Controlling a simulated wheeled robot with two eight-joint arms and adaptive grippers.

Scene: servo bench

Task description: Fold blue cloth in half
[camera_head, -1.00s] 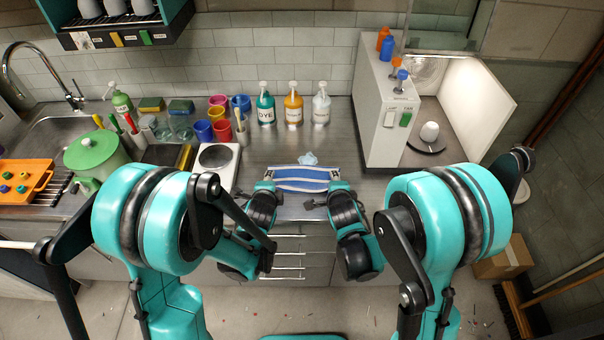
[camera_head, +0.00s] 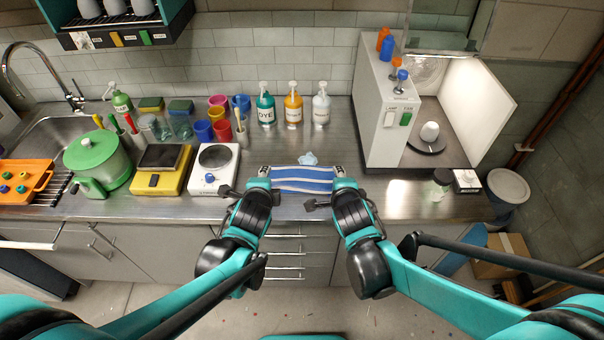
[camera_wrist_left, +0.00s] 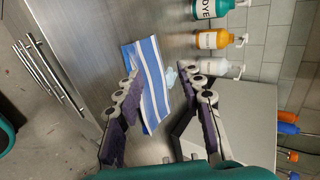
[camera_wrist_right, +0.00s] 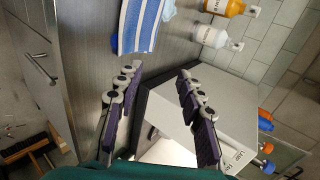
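The blue cloth (camera_head: 303,179), with white stripes, lies flat on the steel counter near its front edge. My left gripper (camera_head: 264,172) is at its left end and my right gripper (camera_head: 339,172) at its right end. In the left wrist view the cloth (camera_wrist_left: 150,75) shows beyond the parted fingers of my left gripper (camera_wrist_left: 168,88), one fingertip overlapping it in the picture. In the right wrist view the cloth (camera_wrist_right: 140,25) is above the parted fingers of my right gripper (camera_wrist_right: 157,75). Both grippers are open with nothing between the fingers. Contact with the cloth cannot be told.
A small pale blue crumpled piece (camera_head: 308,159) lies just behind the cloth. Dye (camera_head: 265,106), orange (camera_head: 293,106) and white (camera_head: 321,106) bottles stand behind it. A white scale (camera_head: 214,170) is to the left, a white booth (camera_head: 386,125) to the right. Counter beside the cloth is clear.

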